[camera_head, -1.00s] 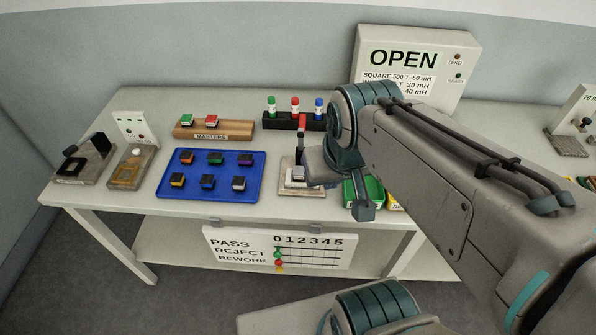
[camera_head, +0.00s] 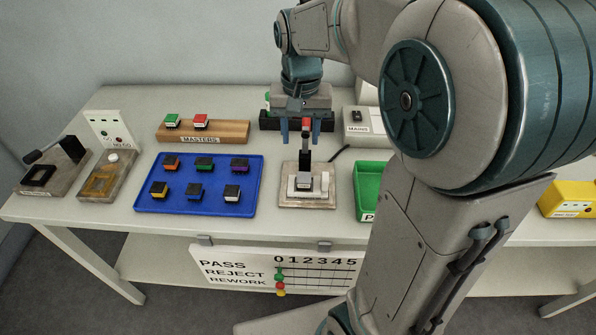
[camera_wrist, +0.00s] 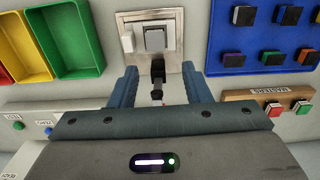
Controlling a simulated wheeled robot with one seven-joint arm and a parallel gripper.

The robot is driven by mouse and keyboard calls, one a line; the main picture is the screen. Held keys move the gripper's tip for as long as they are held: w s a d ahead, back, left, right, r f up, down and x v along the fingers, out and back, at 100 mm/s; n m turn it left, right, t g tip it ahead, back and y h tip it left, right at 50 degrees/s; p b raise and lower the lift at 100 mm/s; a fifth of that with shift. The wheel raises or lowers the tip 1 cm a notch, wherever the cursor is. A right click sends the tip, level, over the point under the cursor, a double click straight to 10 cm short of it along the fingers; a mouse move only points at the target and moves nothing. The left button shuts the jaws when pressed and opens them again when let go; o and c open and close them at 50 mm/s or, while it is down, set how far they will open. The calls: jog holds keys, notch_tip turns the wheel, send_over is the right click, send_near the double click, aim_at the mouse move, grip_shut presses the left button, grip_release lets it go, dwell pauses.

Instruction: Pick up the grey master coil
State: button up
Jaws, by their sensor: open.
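A grey coil block (camera_head: 304,182), which I take for the grey master coil, sits in a pale test fixture (camera_head: 318,201) right of the blue tray. In the wrist view the coil (camera_wrist: 155,39) is a grey square on the light plate. A black clamp lever (camera_head: 307,150) with a red tip stands upright just behind it. My gripper (camera_head: 295,138) is open and empty, pointing down above the back of the fixture. In the wrist view my gripper (camera_wrist: 160,72) has the lever between its fingers in the picture, with the coil ahead of the fingertips. I cannot tell whether anything touches.
The wooden MASTERS rack (camera_head: 230,131) holds a green and a red coil. The blue tray (camera_head: 147,202) holds several coloured coils. A green bin (camera_head: 368,181) stands right of the fixture. My arm hides the table's right part.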

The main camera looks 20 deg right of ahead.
aim_at(304, 178)
jog(key=f, duration=0.9)
jog(key=d+f, duration=0.1)
jog(key=f, duration=0.3)
jog(key=shift+f, duration=0.35)
jog(key=c, duration=0.8)
